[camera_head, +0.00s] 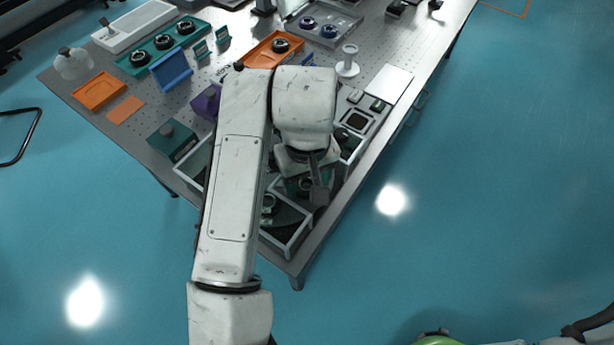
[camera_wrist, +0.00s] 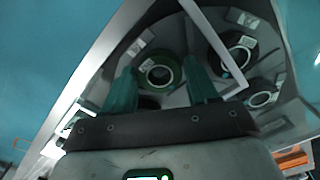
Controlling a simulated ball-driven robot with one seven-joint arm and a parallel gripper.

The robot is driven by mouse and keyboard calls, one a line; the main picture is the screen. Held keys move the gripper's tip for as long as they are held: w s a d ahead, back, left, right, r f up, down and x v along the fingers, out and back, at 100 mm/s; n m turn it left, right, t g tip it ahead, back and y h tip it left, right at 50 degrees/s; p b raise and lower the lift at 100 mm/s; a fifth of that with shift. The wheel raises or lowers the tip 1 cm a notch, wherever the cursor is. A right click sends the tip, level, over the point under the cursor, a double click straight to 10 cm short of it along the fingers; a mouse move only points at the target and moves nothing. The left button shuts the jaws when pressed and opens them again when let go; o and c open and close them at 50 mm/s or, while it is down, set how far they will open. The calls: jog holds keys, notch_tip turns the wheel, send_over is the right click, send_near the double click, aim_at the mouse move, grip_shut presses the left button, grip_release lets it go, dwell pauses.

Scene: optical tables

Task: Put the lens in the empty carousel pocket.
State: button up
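In the wrist view, a dark ring-mounted lens (camera_wrist: 160,72) lies in a grey bin, framed between the two teal fingers of my gripper (camera_wrist: 161,85). The fingers are apart, with no visible contact on the ring. Other ring mounts (camera_wrist: 238,45) and (camera_wrist: 262,99) lie to the right, beyond a pale divider. In the head view, my arm covers much of the near table corner, and my gripper (camera_head: 305,184) is low over the white-rimmed bins (camera_head: 287,241), its fingers mostly hidden. I cannot pick out the carousel or its empty pocket for certain.
The perforated metal table (camera_head: 150,105) carries an orange tray (camera_head: 98,92), a teal tray with ring mounts (camera_head: 148,67), a white post stand (camera_head: 348,62) and a white plate (camera_head: 390,84). Bin walls and dividers stand close around my fingers. Open floor lies right of the table.

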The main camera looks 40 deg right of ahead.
aim_at(307, 184)
notch_tip(307, 184, up, 12)
jog(key=shift+r+p, duration=0.2)
jog(key=shift+p, duration=0.75)
jog(key=shift+o, duration=0.5)
dwell(0.5)
